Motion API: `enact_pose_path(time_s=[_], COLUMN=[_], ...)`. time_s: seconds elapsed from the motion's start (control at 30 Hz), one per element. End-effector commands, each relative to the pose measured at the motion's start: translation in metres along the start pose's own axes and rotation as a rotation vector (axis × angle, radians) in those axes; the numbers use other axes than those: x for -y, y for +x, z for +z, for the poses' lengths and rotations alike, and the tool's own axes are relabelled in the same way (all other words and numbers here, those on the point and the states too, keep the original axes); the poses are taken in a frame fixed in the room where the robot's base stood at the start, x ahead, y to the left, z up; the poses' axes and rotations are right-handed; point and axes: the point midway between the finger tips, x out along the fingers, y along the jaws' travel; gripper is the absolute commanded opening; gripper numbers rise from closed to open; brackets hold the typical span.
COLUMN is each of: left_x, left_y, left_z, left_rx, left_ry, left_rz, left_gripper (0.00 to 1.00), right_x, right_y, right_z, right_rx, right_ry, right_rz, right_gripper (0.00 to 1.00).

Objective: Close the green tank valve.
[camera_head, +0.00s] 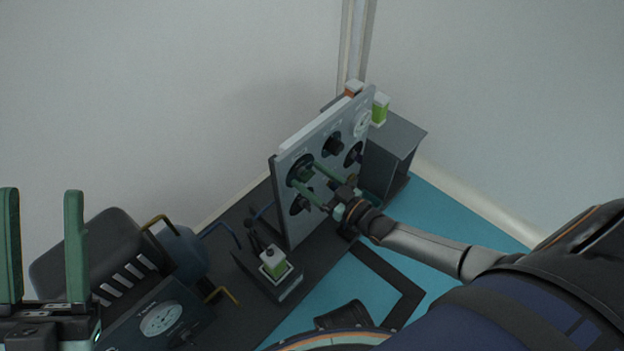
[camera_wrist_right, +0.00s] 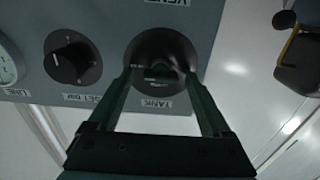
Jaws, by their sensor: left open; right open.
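The panel (camera_head: 320,135) stands upright on the dark bench in the head view. The round dark valve knob above the TANK label (camera_wrist_right: 160,48) faces my right gripper (camera_wrist_right: 160,76). The right gripper is open, its two green fingers reaching to either side of the knob's centre. I cannot tell whether they touch it. In the head view the same knob (camera_head: 298,166) is partly covered by the right gripper (camera_head: 308,176). My left gripper (camera_head: 44,245) is open and empty at the far left, well away from the panel.
Another knob, labelled SET bar (camera_wrist_right: 72,58), and a LINE gauge (camera_wrist_right: 6,66) sit beside the TANK knob. A box with a green-labelled block (camera_head: 273,262) stands before the panel. A dark gauge unit (camera_head: 150,315) is at lower left. The blue surface (camera_head: 450,215) at right is largely clear.

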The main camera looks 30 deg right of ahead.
Motion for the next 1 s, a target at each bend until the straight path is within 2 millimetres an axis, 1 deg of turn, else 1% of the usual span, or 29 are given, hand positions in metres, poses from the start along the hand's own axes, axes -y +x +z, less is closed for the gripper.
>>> enact_pose_path(time_s=[0.23, 0.9, 0.97, 1.0], left_x=[0.001, 0.0014, 0.0014, 0.0013], left_y=[0.0007, 0.0008, 0.0008, 0.0007], left_z=[-0.0002, -0.0003, -0.0003, -0.0003], left_rx=[0.0, 0.0, 0.0, 0.0], left_ry=[-0.003, -0.003, -0.003, -0.003], left_rz=[-0.009, -0.012, -0.012, -0.011], left_gripper=[0.5, 0.5, 0.5, 0.5], right_x=[0.0003, 0.0003, 0.0003, 0.0003], right_y=[0.0005, 0.0001, 0.0001, 0.0001], right_z=[0.0002, 0.0004, 0.0004, 0.0005], right_rx=[0.001, 0.001, 0.001, 0.001], right_ry=[0.0, 0.0, 0.0, 0.0], right_rz=[0.0, 0.0, 0.0, 0.0], right_gripper=[0.82, 0.07, 0.0, 0.0])
